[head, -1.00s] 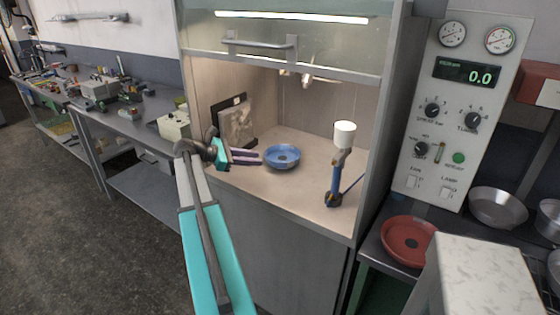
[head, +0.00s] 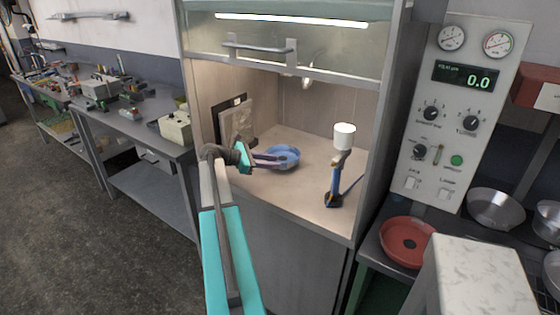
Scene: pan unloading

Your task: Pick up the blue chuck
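The blue chuck (head: 288,152) is a round, shallow blue dish lying on the floor of the lit cabinet. My gripper (head: 278,160) reaches in from the left, with teal parts and two dark purple fingers. The fingers are apart with a gap between them. Their tips overlap the left side of the chuck in the picture. I cannot tell whether they touch it or are just above or in front of it.
A blue stand with a white cup (head: 344,136) stands right of the chuck. A framed panel (head: 236,122) leans at the cabinet's left wall. A red dish (head: 407,241) lies on the right bench. The cabinet's raised sash (head: 290,60) hangs above the opening.

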